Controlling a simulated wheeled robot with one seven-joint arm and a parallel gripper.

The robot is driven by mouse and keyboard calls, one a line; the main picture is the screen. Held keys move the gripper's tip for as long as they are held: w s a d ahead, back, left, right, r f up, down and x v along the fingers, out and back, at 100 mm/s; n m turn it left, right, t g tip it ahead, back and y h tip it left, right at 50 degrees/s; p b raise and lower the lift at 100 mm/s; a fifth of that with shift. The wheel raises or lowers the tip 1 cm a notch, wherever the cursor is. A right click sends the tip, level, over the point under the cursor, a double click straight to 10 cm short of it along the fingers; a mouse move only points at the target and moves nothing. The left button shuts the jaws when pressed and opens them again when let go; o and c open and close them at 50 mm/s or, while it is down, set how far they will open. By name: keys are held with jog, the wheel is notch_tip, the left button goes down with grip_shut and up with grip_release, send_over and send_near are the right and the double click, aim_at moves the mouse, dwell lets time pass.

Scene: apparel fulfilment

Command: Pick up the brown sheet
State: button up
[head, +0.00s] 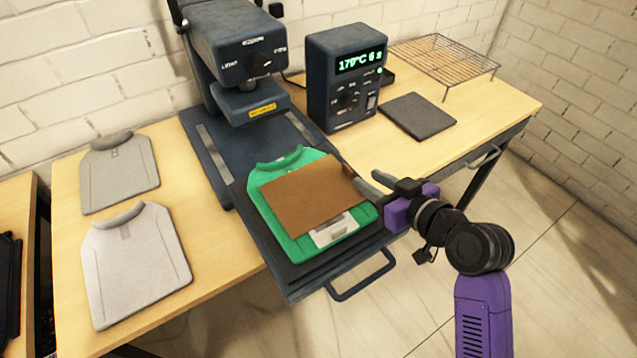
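The brown sheet (308,195) lies flat on a green folded shirt (285,232), which rests on the pulled-out lower plate (300,277) of the heat press. A white printed patch (335,231) shows on the shirt below the sheet's lower edge. My gripper (363,179) is at the sheet's right edge, coming from the right. Its two fingers look apart, with the tips close to the sheet's right corner. I cannot tell whether they touch the sheet.
The heat press (237,50) stands behind, with a control box (345,80) reading 170°C. A dark pad (417,115) and a wire rack (443,60) are at the right. Two grey shirts (137,262) lie at the left. A handle (362,277) juts from the plate's front.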

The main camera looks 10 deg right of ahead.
aim_at(353, 172)
jog(key=shift+s+a+f, duration=0.15)
jog(key=shift+a+f, duration=0.05)
jog(key=shift+f, duration=0.1)
jog(key=shift+w+f, duration=0.15)
jog(key=shift+w, duration=0.1)
jog(key=shift+d+p+x, duration=0.2)
jog(key=shift+p+x, duration=0.35)
jog(key=shift+x, duration=3)
grip_shut()
